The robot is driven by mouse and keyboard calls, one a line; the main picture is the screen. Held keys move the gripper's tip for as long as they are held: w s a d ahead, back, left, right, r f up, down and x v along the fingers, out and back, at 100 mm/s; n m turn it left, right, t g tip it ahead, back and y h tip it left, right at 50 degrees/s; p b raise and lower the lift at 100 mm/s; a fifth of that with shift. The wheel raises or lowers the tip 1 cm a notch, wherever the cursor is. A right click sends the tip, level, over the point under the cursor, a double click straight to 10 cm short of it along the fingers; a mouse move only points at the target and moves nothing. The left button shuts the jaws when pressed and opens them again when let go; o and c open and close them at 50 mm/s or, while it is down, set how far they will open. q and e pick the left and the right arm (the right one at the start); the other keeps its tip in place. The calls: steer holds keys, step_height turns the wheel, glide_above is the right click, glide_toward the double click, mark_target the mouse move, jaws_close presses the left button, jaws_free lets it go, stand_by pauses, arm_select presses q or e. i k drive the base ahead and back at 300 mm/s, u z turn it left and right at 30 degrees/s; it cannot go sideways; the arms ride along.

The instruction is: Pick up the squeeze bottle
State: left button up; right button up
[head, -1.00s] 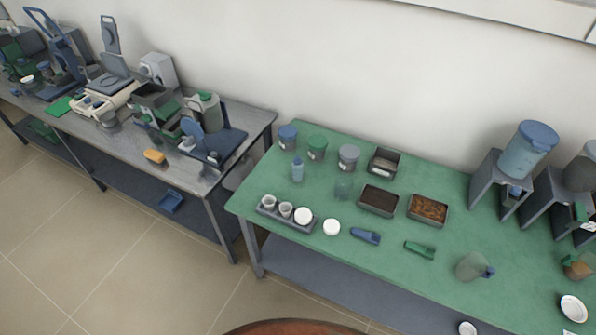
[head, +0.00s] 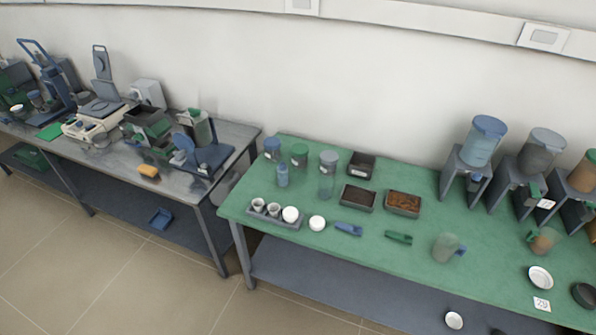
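A small translucent blue bottle with a narrow top, which looks like the squeeze bottle (head: 282,176), stands upright near the back left of the green-topped table (head: 330,250). It is in front of a blue-lidded jar (head: 272,148) and a green-lidded jar (head: 299,155). Neither of my grippers is in the head view, so nothing is seen touching the bottle.
A rack with cups (head: 274,219) stands in front of the bottle. A grey-lidded jar (head: 328,160) and trays of dark (head: 358,197) and brown material (head: 403,203) are to its right. A grey table (head: 190,185) with equipment is at left; open floor lies in front.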

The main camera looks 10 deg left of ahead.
mark_target(282, 171)
steer(key=z, duration=0.35)
steer(key=i, duration=1.15)
